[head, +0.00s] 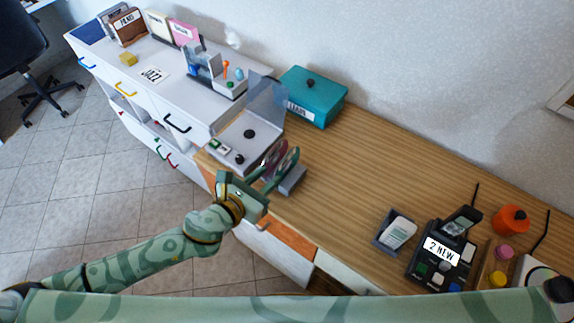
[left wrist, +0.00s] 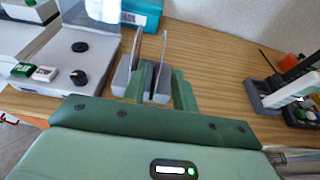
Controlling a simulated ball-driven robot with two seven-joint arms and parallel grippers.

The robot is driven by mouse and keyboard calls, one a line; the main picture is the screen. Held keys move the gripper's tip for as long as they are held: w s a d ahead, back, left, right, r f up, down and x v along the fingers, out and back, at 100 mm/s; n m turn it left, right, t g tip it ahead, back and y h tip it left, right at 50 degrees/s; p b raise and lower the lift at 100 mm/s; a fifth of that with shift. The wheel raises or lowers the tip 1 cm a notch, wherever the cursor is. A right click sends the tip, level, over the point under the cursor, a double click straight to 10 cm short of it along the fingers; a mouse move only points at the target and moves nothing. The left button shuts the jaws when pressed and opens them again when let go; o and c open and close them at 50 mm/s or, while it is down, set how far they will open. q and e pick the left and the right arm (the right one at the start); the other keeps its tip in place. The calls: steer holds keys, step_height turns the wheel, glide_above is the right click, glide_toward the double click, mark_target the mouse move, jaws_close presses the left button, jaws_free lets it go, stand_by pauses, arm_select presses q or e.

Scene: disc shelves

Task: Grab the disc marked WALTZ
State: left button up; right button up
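Two thin discs stand upright in a small grey holder (head: 293,181) near the front edge of the wooden counter. In the head view one disc (head: 273,153) looks dark pink and the other (head: 289,158) greenish. No WALTZ marking is legible on either. In the left wrist view both the left disc (left wrist: 136,48) and the right disc (left wrist: 160,58) show nearly edge-on. My left gripper (head: 272,177) is open at the holder, its fingers (left wrist: 159,82) apart. The right disc lines up between them; the left disc lines up with the left finger. Contact cannot be told. My right gripper is not in view.
A grey player with a raised clear lid (head: 262,95) stands left of the holder. A teal box (head: 313,96) is behind. A black device marked "2 NEW" (head: 443,255) stands at right. The counter between holder and device is clear.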

mark_target(282, 164)
arm_select(q)
steer(key=x, duration=0.3)
steer(key=shift+w+d+f, duration=0.15)
steer(key=shift+w+d, duration=0.05)
steer(key=shift+w, duration=0.1)
steer(key=b+x, duration=0.1)
steer(key=x, duration=0.4)
steer(key=shift+w+d+b, duration=0.15)
steer(key=shift+b, duration=0.15)
steer(key=shift+c, duration=0.6)
jaws_close()
